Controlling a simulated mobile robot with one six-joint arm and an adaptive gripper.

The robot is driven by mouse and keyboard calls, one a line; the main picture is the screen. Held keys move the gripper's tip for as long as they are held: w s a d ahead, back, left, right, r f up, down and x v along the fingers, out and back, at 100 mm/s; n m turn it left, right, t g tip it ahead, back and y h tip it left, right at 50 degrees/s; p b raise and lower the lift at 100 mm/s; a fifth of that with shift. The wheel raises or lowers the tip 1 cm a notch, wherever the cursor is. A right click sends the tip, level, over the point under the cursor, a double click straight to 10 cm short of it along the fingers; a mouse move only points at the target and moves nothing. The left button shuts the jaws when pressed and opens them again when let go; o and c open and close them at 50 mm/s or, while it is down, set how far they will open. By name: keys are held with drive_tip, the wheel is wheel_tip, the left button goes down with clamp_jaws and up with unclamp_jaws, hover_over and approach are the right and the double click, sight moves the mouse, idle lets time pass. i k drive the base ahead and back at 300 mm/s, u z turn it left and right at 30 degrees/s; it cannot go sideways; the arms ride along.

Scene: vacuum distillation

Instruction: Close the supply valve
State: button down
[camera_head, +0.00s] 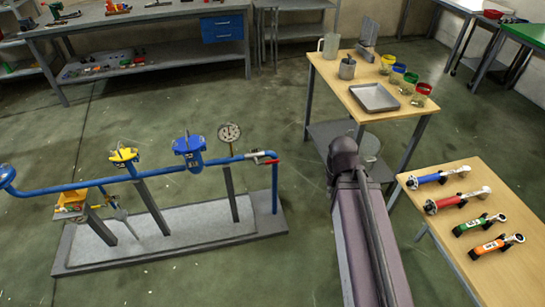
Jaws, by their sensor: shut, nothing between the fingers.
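A blue pipe rig (155,175) stands on a grey base at the left. It carries a yellow-topped valve (123,156), a blue valve (188,146), a round dial gauge (229,133) and a small red-handled valve (266,158) near its right end. A yellow-orange fitting (71,199) sits lower at the left. I cannot tell which of these is the supply valve, nor whether any is open or closed. My arm link rises from the bottom edge, right of the rig. My gripper is not visible.
A wooden table (473,258) at the right holds several coloured tools. Behind it, another table (345,88) holds a metal tray (374,98), jugs and coloured-lid jars. A workbench (130,20) stands at the back.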

sight(274, 161)
drive_tip(key=u, duration=0.05)
drive_tip(key=i, duration=0.95)
drive_tip(key=z, duration=0.05)
